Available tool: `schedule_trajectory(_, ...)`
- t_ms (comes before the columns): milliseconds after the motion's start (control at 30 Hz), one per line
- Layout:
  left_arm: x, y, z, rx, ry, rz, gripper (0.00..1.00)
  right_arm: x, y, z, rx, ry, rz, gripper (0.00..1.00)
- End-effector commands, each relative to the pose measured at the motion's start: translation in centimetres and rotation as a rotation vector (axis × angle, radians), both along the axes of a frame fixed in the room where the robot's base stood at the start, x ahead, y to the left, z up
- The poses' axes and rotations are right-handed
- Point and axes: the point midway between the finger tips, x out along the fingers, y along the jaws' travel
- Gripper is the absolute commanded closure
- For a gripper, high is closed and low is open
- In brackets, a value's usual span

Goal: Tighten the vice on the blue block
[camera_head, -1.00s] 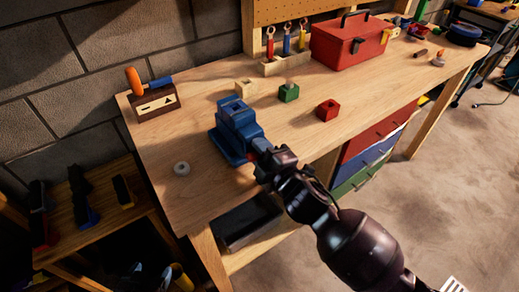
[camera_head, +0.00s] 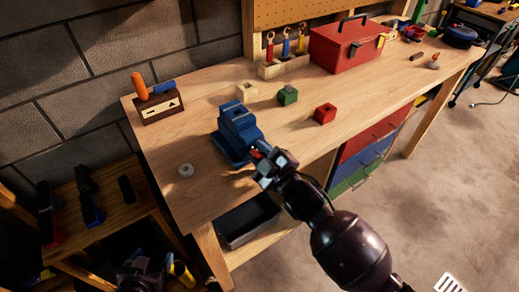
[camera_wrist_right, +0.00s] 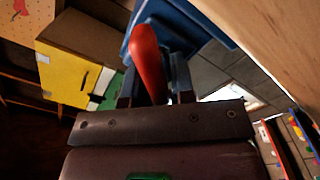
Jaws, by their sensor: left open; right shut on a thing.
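The blue vice (camera_head: 236,143) stands at the front edge of the wooden workbench. A blue piece with a dark spot on top (camera_head: 232,108), which looks like the blue block, sits at the jaws; the like colours make it hard to tell them apart. My right gripper (camera_head: 266,162) is at the vice's front and shut on its red handle (camera_wrist_right: 148,62), which lies between the fingers in the right wrist view. The blue vice body (camera_wrist_right: 190,22) shows just beyond. My left gripper (camera_head: 142,276) is dark and partly cut off at the bottom left, away from the vice.
A white ring (camera_head: 186,170) lies left of the vice. Wooden (camera_head: 246,91), green (camera_head: 288,95) and red (camera_head: 325,113) blocks stand behind and right. A red toolbox (camera_head: 346,46) and a tool rack (camera_head: 284,66) are at the back. A tool shelf (camera_head: 118,218) is at left.

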Motion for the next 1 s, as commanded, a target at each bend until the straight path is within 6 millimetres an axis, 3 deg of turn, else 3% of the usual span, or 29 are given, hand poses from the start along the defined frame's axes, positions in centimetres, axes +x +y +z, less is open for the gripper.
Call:
schedule_trajectory(600,-0.54,0.1,0.05,0.0,0.01,0.004,0.28,-0.09,-0.06,-0.23,0.04,0.035,-0.001,1.0)
schedule_trajectory(633,-0.57,0.1,0.01,0.0,0.011,0.004,0.28,-0.09,-0.06,-0.24,0.04,0.035,-0.001,0.72)
schedule_trajectory(700,-0.59,0.1,-0.01,0.0,0.012,0.004,0.28,-0.08,-0.06,-0.21,0.04,0.035,0.0,0.61)
schedule_trajectory(1000,-0.47,0.08,0.06,0.0,0.009,0.004,0.28,-0.1,-0.09,-0.1,0.041,0.032,-0.001,0.6)
